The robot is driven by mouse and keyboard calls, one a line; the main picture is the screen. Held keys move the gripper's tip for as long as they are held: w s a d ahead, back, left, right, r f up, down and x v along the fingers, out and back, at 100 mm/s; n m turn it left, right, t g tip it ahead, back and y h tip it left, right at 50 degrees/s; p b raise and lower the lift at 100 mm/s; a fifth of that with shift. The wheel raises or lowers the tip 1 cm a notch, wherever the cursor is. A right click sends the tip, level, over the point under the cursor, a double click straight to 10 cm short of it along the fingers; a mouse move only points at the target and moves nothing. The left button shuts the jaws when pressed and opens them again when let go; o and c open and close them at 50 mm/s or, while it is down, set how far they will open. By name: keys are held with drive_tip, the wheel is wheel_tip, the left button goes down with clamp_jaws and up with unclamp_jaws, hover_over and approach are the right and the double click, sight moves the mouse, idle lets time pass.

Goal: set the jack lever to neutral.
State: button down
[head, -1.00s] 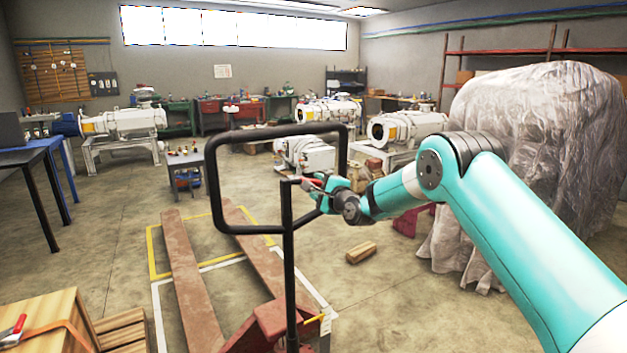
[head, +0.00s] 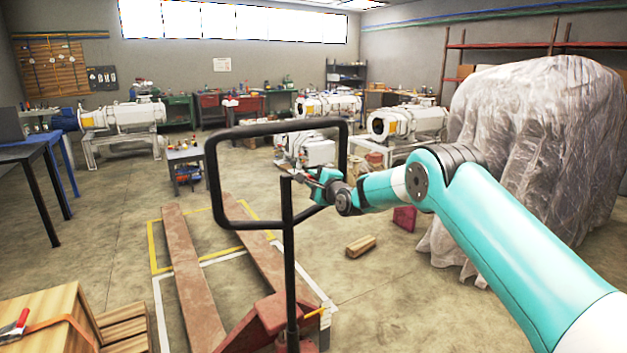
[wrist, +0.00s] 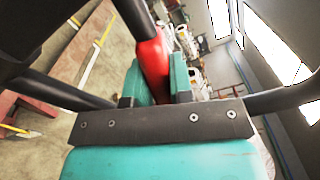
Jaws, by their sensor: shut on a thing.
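The pallet jack's black loop handle (head: 214,190) stands upright on its black post (head: 290,275) in the middle of the head view. My gripper (head: 320,181) is at the right side of the post's top, inside the loop outline. In the wrist view, the red jack lever (wrist: 152,62) runs down from a dark mount between the teal fingers of my gripper (wrist: 158,88), which is shut on it. The fingers hide the lever's end. In the head view the lever is too small and covered to read its position.
The jack's rusty forks (head: 190,265) lie over a yellow and white floor marking. A wooden crate (head: 45,310) stands at lower left, and a small wood block (head: 360,246) lies on the floor. A plastic-covered bulk (head: 540,150) is close on the right.

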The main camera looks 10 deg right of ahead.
drive_tip(key=r+n+b, duration=0.1)
drive_tip(key=n+b, duration=0.1)
drive_tip(key=b, duration=0.1)
drive_tip(key=shift+r+n+b, duration=0.4)
drive_tip(key=shift+r+n, duration=0.4)
drive_tip(key=shift+r, duration=0.05)
drive_tip(key=c, duration=1)
unclamp_jaws()
drive_tip(key=shift+s, duration=0.1)
drive_tip(key=b+v, duration=0.4)
drive_tip(key=v, duration=1.3)
drive_tip(key=shift+s, duration=0.15)
drive_tip(key=shift+r, duration=0.1)
